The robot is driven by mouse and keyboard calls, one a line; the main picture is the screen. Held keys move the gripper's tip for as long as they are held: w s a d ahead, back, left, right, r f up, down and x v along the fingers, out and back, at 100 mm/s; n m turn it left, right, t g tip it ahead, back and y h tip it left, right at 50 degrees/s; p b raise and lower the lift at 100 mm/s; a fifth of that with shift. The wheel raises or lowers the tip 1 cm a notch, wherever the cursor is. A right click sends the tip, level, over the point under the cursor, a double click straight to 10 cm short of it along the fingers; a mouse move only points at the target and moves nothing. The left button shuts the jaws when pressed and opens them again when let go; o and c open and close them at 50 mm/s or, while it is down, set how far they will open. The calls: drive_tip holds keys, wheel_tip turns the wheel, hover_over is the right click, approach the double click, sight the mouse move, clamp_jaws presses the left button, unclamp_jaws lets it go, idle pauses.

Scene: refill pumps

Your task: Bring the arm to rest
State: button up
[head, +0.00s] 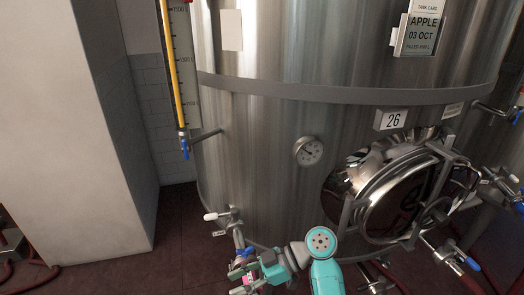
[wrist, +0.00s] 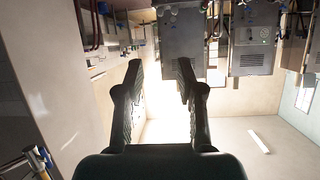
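My gripper (wrist: 160,70) shows in the wrist view with its two dark fingers apart and nothing between them. Part of my teal and grey arm (head: 322,262) shows at the bottom of the head view, in front of the lower part of a large steel tank (head: 260,130). In the wrist view the room appears upside down, and the fingers point towards a bright, open area away from any near object.
The tank carries a round gauge (head: 308,151), a hatch (head: 400,198), a 26 plate (head: 391,120) and a yellow level tube (head: 174,65). A valve (head: 222,215) stands close to my arm. A white wall (head: 75,130) is at left. Grey cabinets (wrist: 252,45) show in the wrist view.

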drive_tip(key=s+d+f+m+t+h, duration=0.1)
drive_tip(key=s+d+f+m+t, duration=0.2)
drive_tip(key=f, duration=0.4)
drive_tip(key=s+d+f+m+t+h, duration=0.2)
drive_tip(key=s+f+m+t, duration=0.15)
drive_tip(key=f+m, duration=0.2)
drive_tip(key=s+d+f+m+t+h, duration=0.1)
drive_tip(key=s+d+f+m+t, duration=0.2)
drive_tip(key=f, duration=0.4)
drive_tip(key=s+d+f+m+t+h, duration=0.2)
drive_tip(key=s+d+f+m+h, duration=0.15)
drive_tip(key=s, duration=0.35)
drive_tip(key=s+d+r+m+t+h, duration=0.1)
drive_tip(key=s+d+r+m+h, duration=0.15)
drive_tip(key=s+d, duration=0.3)
drive_tip(key=s+d+r+m+t+h, duration=0.2)
drive_tip(key=s+d+r, duration=0.15)
drive_tip(key=s, duration=0.35)
drive_tip(key=s+d+r+t+h, duration=0.1)
drive_tip(key=s+d+r+t, duration=0.2)
drive_tip(key=s+r, duration=0.6)
wheel_tip(320, 180, up, 5)
drive_tip(key=shift+s+d, duration=0.25)
drive_tip(key=shift+s, duration=0.15)
